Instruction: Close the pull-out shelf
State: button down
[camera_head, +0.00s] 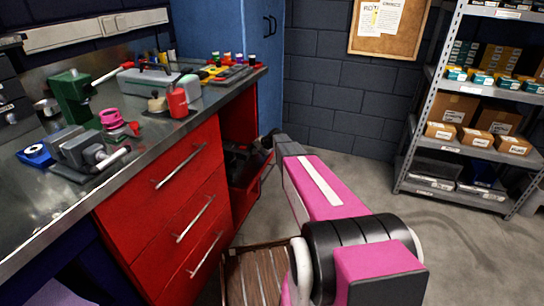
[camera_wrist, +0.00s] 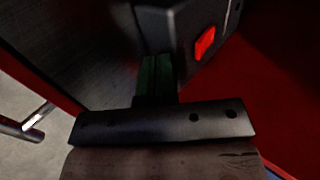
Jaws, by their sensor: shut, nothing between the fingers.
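The pull-out shelf (camera_head: 246,198) is a red drawer-like unit in the open bay at the far end of the red cabinet. It stands part-way out, with dark items inside. Its bar handle (camera_head: 267,174) is on the front, and a silver handle also shows at the left of the wrist view (camera_wrist: 36,122). My gripper (camera_head: 264,143) is small and dark at the end of the pink arm, above the shelf's front edge. It is shut and holds nothing. Whether it touches the shelf cannot be told.
Three closed drawers (camera_head: 180,215) are beside the shelf, under a metal worktop (camera_head: 140,135) crowded with tools. A wooden slatted pallet (camera_head: 250,278) lies on the floor below. A blue locker (camera_head: 225,30) stands behind. Floor is clear towards the grey rack (camera_head: 410,140) at right.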

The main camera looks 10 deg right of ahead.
aim_at(237, 147)
jog(key=w+a, duration=0.2)
jog(key=a, duration=0.1)
jog(key=w+a, duration=0.4)
jog(key=a, duration=0.1)
jog(key=shift+a, duration=0.3)
jog(key=shift+a, duration=0.1)
